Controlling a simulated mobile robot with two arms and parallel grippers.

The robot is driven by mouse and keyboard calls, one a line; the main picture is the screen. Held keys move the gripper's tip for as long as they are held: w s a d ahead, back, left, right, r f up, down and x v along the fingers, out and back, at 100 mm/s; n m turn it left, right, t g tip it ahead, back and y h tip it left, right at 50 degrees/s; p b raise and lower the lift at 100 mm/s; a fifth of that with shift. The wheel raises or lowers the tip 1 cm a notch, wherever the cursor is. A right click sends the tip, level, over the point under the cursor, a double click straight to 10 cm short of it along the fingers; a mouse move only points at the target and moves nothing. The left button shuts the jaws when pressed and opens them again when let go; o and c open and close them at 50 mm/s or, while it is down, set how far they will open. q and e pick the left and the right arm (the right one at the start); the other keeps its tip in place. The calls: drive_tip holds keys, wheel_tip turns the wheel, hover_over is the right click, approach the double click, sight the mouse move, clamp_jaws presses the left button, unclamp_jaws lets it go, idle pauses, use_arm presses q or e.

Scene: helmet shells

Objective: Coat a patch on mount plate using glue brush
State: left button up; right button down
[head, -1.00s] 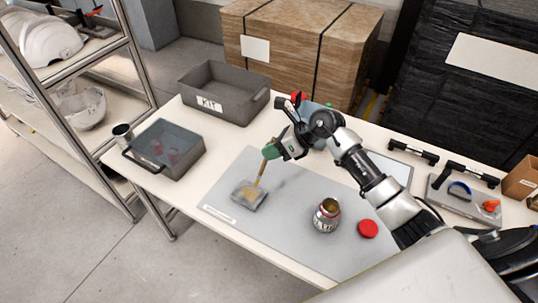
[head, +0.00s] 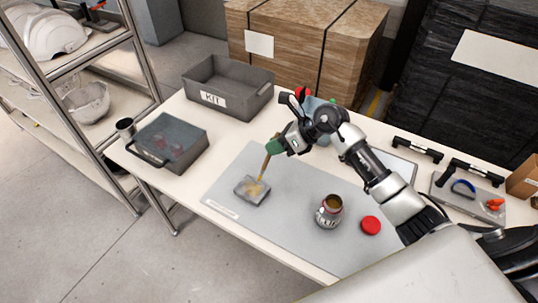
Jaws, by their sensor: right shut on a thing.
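The mount plate (head: 243,190) is a small grey block lying on the grey mat (head: 290,220), with a yellowish patch on its top. My right gripper (head: 275,147) is shut on the glue brush (head: 265,166), above and to the right of the plate. The brush is tilted, its handle in the jaws and its lower end at the yellowish patch; whether the bristles touch the plate is too small to tell. An open glue jar (head: 329,213) stands on the mat, its red lid (head: 371,225) lying to its right. My left gripper is not in view.
A grey KIT bin (head: 228,90) and a grey box with a dark handle (head: 168,145) stand on the table's left part. Dark handles and a tray (head: 470,203) lie at the right. A shelf with helmet shells (head: 52,35) stands at far left.

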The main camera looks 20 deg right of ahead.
drive_tip(key=shift+f, duration=0.35)
drive_tip(key=shift+r, duration=0.1)
